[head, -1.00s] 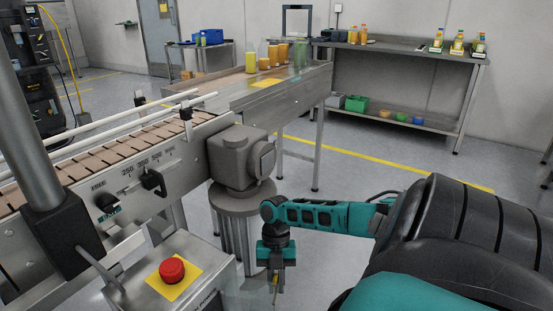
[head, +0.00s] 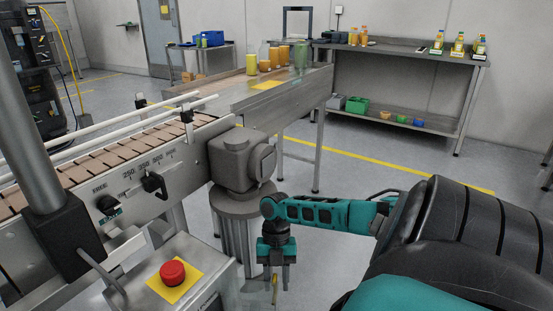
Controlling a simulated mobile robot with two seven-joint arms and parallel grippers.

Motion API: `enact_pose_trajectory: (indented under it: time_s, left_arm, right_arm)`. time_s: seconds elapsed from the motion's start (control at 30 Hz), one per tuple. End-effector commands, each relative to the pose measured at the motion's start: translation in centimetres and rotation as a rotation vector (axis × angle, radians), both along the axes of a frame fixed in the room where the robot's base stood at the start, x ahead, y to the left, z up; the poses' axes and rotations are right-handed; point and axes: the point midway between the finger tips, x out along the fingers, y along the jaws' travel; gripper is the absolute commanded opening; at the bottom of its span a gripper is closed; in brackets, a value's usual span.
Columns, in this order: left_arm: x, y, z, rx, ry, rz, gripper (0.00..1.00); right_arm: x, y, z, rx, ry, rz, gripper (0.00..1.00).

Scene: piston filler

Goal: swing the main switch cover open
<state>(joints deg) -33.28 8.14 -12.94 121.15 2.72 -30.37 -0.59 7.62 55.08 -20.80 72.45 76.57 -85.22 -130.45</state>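A grey control box (head: 212,272) stands at the bottom of the head view, with a red mushroom button (head: 173,272) on a yellow plate. The main switch cover cannot be made out clearly; the right face of the box is seen edge-on and cut off by the frame. My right gripper (head: 277,284) points down to the right of the box, apart from it. Its fingers look spread, with a thin yellowish thing showing between or behind them that I cannot identify. My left gripper is not in view.
The conveyor (head: 120,160) with its control knobs and grey motor housing (head: 241,160) lies behind the box. A round grey pedestal (head: 236,203) stands close to my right gripper. Bottles stand on the far table (head: 228,92).

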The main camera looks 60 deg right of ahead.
Motion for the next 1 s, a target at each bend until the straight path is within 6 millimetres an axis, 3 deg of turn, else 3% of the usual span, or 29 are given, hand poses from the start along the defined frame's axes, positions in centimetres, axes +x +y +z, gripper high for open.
enact_pose_trajectory:
  time_s: [0.3,0.5,1.0]
  left_arm:
    - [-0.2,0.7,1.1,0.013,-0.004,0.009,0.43]
    - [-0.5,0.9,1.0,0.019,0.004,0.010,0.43]
    - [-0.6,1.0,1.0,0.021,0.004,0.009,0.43]
  right_arm:
    - [1.6,-2.3,6.8,-0.003,-0.005,0.000,0.36]
    - [2.3,-3.3,9.6,-0.001,-0.003,-0.001,0.36]
    - [2.5,-3.6,10.6,0.000,-0.001,0.000,0.36]
